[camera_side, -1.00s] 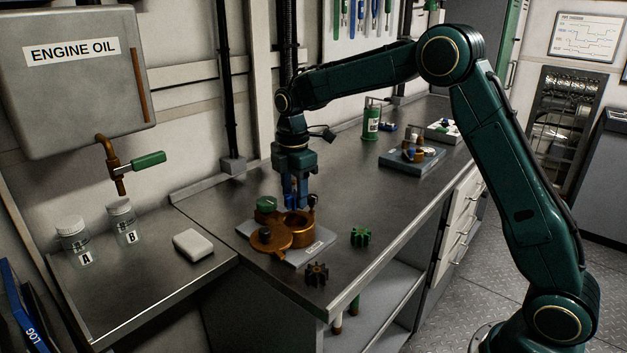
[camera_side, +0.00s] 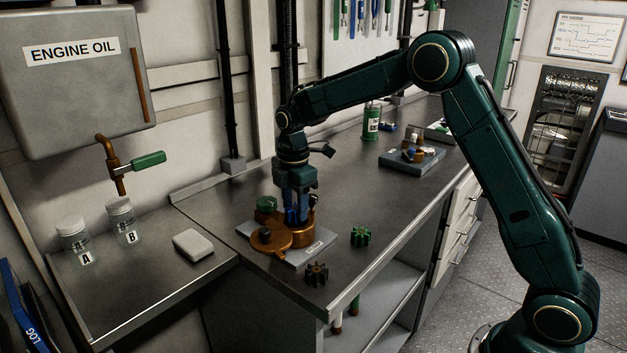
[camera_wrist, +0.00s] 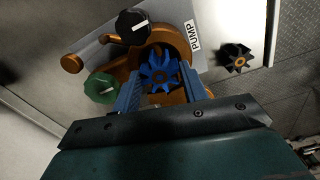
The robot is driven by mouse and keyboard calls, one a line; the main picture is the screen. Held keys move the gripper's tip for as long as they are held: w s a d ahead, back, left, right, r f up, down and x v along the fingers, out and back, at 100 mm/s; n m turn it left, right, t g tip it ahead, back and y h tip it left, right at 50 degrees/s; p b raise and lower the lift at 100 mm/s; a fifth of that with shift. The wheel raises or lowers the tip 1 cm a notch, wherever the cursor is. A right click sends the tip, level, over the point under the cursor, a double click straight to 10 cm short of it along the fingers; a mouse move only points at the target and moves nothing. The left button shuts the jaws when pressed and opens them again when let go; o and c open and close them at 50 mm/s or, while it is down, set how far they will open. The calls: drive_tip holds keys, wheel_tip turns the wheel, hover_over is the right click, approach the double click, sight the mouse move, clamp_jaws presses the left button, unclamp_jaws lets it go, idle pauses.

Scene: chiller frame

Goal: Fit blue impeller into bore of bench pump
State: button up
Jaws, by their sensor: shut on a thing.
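The bench pump (camera_side: 300,240) is a bronze body on a grey plate, with its round bronze lid (camera_side: 268,242) beside the bore. The blue impeller (camera_wrist: 160,73) shows in the wrist view between my gripper's two fingers, over the bore of the pump. My gripper (camera_side: 296,221) points down at the pump and is shut on the impeller. In the side view the fingertips reach the bore's rim and the impeller is mostly hidden. I cannot tell how deep the impeller sits in the bore.
A green knob (camera_wrist: 101,88) and a black knob (camera_wrist: 133,27) stand up close to my fingers. A white block (camera_side: 193,244) lies left.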

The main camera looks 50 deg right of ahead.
drive_tip(key=shift+f, duration=0.55)
drive_tip(key=shift+f, duration=0.1)
drive_tip(key=o, duration=1.1)
drive_tip(key=shift+c, duration=0.2)
drive_tip(key=shift+r, duration=3.5)
